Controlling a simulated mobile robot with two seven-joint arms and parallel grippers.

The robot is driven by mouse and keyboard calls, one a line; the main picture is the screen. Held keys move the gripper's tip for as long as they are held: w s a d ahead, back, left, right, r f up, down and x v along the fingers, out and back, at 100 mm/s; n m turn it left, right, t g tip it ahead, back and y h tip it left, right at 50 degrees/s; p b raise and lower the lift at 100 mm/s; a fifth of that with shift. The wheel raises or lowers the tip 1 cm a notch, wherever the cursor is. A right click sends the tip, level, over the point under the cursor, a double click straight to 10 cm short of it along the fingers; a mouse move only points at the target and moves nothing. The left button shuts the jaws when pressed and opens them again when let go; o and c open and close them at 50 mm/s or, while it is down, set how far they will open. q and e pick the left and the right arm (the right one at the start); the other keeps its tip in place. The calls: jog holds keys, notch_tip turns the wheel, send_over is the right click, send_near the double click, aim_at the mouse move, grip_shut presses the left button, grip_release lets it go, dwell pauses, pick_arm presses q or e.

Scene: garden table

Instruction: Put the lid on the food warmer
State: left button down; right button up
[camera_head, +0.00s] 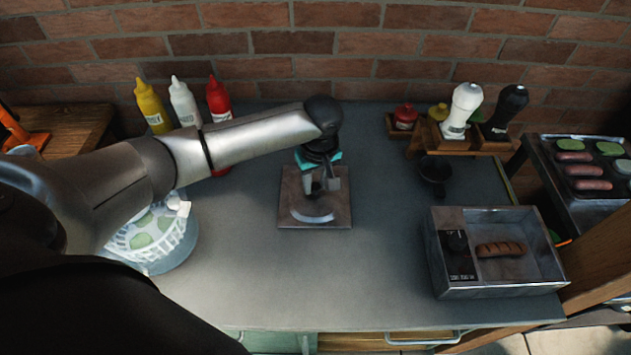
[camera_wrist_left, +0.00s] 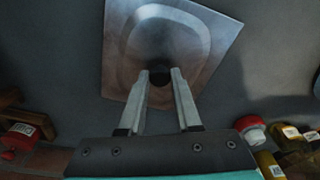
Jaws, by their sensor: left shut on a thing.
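The lid (camera_head: 288,212) is a square metal plate with a raised middle and a dark knob, at the middle of the table. My left gripper (camera_head: 323,188) reaches down over it and is shut on its knob (camera_wrist_left: 160,75), as the left wrist view shows. The lid plate also shows there (camera_wrist_left: 200,50). I cannot tell whether the lid touches the table. The food warmer (camera_head: 500,291) is an open metal box at the right front of the table, apart from the lid. A browned sausage or roll (camera_head: 501,249) lies inside it. My right gripper is not in view.
A black cup (camera_head: 435,170) stands behind the warmer. A wooden caddy (camera_head: 490,143) holds several sauce and shaker bottles at the back right. A grill tray (camera_head: 590,165) is at far right. Several squeeze bottles (camera_head: 186,105) stand back left. The table between lid and warmer is clear.

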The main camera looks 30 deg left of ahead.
pick_arm(q)
jog(key=c, duration=1.1)
grip_release()
jog(key=shift+f, duration=0.1)
jog(key=o, duration=0.5)
